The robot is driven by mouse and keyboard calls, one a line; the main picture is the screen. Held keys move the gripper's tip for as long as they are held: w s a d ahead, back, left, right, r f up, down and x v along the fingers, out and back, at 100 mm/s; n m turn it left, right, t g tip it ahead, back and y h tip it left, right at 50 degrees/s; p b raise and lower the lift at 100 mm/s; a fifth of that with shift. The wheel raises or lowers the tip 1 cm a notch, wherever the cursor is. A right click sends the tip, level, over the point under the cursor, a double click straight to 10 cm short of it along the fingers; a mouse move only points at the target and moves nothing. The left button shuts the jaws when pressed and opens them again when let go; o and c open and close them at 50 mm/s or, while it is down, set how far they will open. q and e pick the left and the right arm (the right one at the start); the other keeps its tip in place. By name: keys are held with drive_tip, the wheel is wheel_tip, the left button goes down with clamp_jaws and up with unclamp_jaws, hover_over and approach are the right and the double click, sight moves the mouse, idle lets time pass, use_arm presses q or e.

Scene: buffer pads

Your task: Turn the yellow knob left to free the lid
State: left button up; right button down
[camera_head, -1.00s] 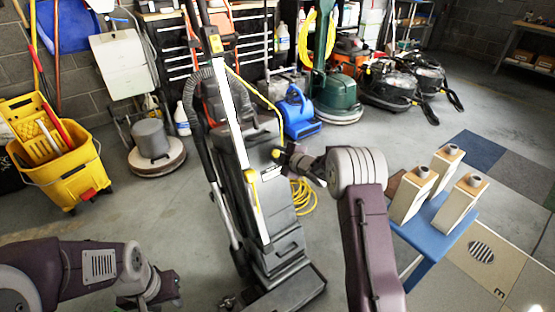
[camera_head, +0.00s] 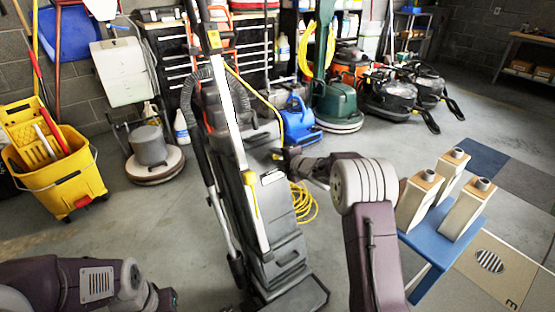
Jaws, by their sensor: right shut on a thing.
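A dark grey upright floor machine (camera_head: 278,225) stands in the middle, with a hose and a white and yellow pole along its left side. A small yellow knob (camera_head: 276,155) shows at the upper right of its body. My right gripper (camera_head: 284,157) is at the knob, shut on it, and hides part of it. The lid edge near the knob is hard to make out. My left gripper (camera_head: 166,299) is low at the left, near the bottom edge, away from the machine. Its fingers are too dark and cut off to read.
A yellow mop bucket (camera_head: 60,180) and a floor polisher (camera_head: 152,155) stand left. A yellow cord (camera_head: 304,205) lies behind the machine.

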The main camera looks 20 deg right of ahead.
idle(0.3)
drive_tip(key=c, duration=1.1)
unclamp_jaws()
drive_tip(key=p+v, duration=0.2)
drive_tip(key=v, duration=0.7)
drive_tip(key=shift+d, duration=0.1)
